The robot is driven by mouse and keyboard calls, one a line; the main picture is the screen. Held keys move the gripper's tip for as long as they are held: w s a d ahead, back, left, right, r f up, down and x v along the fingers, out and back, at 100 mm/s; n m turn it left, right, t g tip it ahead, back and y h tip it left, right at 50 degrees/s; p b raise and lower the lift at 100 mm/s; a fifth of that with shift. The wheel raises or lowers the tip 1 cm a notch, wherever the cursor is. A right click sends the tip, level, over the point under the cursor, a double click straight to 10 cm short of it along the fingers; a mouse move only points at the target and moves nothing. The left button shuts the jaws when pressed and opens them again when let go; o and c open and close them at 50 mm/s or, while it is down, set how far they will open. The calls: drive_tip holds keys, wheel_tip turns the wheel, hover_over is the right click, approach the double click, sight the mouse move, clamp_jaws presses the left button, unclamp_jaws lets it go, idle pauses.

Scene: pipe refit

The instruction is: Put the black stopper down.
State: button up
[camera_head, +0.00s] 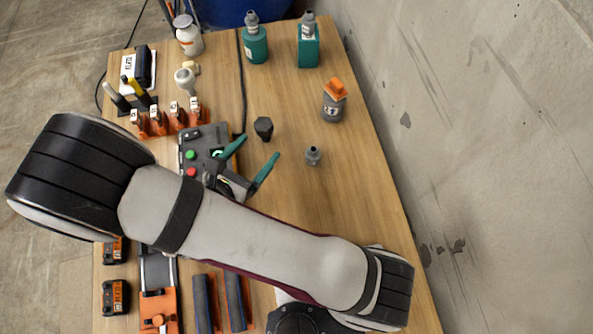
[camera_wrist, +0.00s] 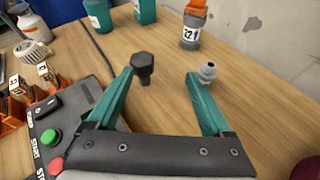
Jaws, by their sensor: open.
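The black stopper (camera_head: 263,127) has a wide hexagonal head and a narrower stem. It appears to stand head up on the bare wood of the table (camera_head: 285,195). In the wrist view the stopper (camera_wrist: 143,66) shows just beyond the tip of the left finger, clear of the jaws. My gripper (camera_head: 259,147) has two teal fingers spread wide with nothing between them. It also shows in the wrist view (camera_wrist: 159,76). Whether the left fingertip touches the stopper cannot be told.
A small grey fitting (camera_head: 312,156) stands near my right fingertip. A grey container with an orange cap (camera_head: 333,103) and teal bottles (camera_head: 255,45) stand farther back. A control box with buttons (camera_head: 195,150) lies left of my gripper.

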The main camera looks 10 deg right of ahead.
drive_tip(key=s+d+r+m+g, duration=0.5)
drive_tip(key=d+m+g, duration=0.15)
drive_tip(key=m, duration=0.35)
drive_tip(key=s+d+r+m+g, duration=0.45)
drive_tip(key=d+m, duration=0.35)
drive_tip(key=m, duration=0.2)
drive_tip(key=s+a+r+m+y, duration=0.4)
drive_tip(key=s+a+m+y, duration=0.2)
drive_tip(key=m+y, duration=0.4)
drive_tip(key=m, duration=0.3)
drive_tip(key=shift+s, duration=0.3)
drive_tip(key=shift+a, duration=0.1)
